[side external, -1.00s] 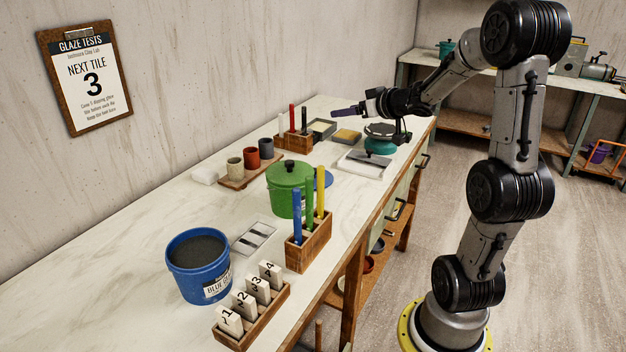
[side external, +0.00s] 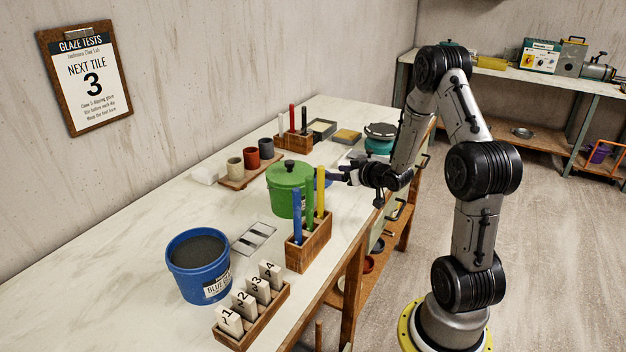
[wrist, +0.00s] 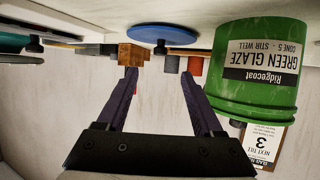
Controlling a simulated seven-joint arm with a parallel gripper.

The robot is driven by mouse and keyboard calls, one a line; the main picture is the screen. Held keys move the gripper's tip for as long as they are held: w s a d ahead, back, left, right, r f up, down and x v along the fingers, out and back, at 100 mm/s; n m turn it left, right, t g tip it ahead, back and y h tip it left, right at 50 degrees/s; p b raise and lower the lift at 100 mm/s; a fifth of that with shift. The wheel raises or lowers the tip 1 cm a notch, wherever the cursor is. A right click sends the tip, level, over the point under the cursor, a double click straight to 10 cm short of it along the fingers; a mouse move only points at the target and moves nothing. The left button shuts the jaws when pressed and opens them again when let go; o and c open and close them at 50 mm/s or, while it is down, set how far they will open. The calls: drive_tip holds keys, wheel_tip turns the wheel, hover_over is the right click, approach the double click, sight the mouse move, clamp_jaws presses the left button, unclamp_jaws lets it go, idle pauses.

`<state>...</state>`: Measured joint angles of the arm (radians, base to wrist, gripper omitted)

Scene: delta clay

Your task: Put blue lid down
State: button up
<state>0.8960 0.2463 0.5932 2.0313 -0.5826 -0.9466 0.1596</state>
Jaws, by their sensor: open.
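The blue lid (wrist: 162,35) lies flat on the table, with its dark knob showing in the wrist view, which is upside down. In the side view my gripper (side external: 338,173) is low at the right of the green bucket, pointing left. The blue bucket (side external: 198,268) stands uncovered at the front, full of dark glaze.
A wooden holder (side external: 309,245) with upright blue, green and yellow sticks stands in front of the green bucket. A numbered tile rack (side external: 250,318) is near the front edge. Small cups (side external: 251,158) stand behind. The table's left part is clear.

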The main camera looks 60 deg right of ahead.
drive_tip(key=x, duration=1)
drive_tip(key=shift+w+d, duration=0.1)
drive_tip(key=shift+w, duration=0.1)
clamp_jaws()
